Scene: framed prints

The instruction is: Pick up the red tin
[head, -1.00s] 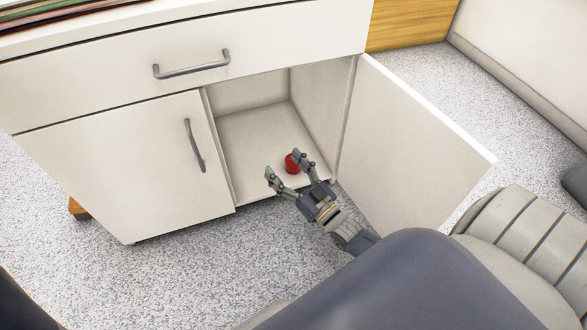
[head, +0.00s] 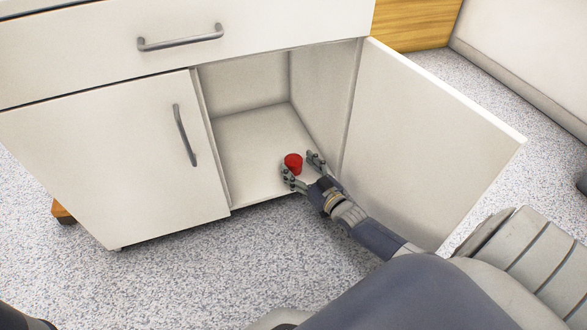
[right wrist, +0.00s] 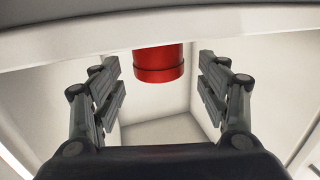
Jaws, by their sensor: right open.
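The red tin (head: 293,163) stands on the floor of the open cabinet compartment, near its front edge. It also shows in the right wrist view (right wrist: 158,64), at the top middle, beyond and between the fingers. My right gripper (head: 303,168) is open at the front of the compartment, its fingers spread to the two sides of the tin's near side. In the right wrist view the open fingers (right wrist: 160,92) have a gap between them and the tin, and nothing is held. My left gripper is not in view.
The cabinet's right door (head: 430,130) stands open to the right of my arm. The left door (head: 115,160) and the drawer (head: 185,45) are shut. The compartment floor (head: 245,140) is otherwise empty. Speckled floor (head: 190,270) lies clear in front.

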